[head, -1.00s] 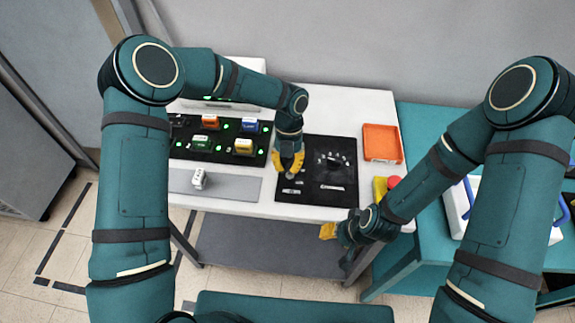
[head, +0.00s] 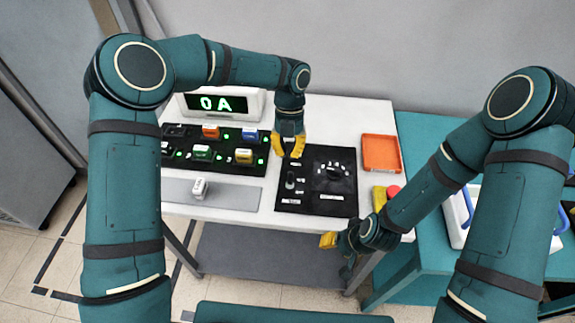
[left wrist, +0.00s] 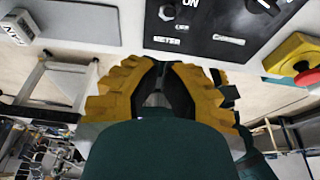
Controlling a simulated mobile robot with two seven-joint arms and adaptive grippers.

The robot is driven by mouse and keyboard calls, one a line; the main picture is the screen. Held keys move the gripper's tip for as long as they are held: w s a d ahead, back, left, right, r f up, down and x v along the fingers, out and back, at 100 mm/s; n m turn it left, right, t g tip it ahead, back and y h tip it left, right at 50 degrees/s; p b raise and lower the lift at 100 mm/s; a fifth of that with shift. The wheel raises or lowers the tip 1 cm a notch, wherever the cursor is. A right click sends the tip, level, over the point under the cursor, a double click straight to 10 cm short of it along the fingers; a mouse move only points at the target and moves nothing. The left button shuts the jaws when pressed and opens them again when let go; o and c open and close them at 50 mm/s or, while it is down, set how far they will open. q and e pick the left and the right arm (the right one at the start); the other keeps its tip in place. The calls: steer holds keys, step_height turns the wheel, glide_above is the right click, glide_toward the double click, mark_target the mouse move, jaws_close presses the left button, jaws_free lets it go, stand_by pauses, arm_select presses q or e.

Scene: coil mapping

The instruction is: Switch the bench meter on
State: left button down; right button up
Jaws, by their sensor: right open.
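The bench meter (head: 222,104) stands at the back left of the table, its display lit with green "0 A". Its switch (head: 290,179) is on the left of the black panel (head: 325,205); in the left wrist view the switch (left wrist: 167,12) is beside the "ON" label, above "METER". My left gripper (head: 291,148) is over the panel's upper left edge, behind the switch and apart from it. Its yellow fingers (left wrist: 160,75) have a gap between them and hold nothing. My right gripper (head: 335,243) is open at the table's front edge, partly hidden by its wrist.
A dial (head: 335,172) is on the panel's right. An orange tray (head: 381,153) and a red emergency button (head: 393,191) are to the right. Several coloured blocks sit on the black board (head: 215,168) at left. A white block (head: 199,188) lies on the grey strip.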

arm_select(q)
steer(key=shift+v, duration=2.2)
steer(key=shift+f, duration=0.1)
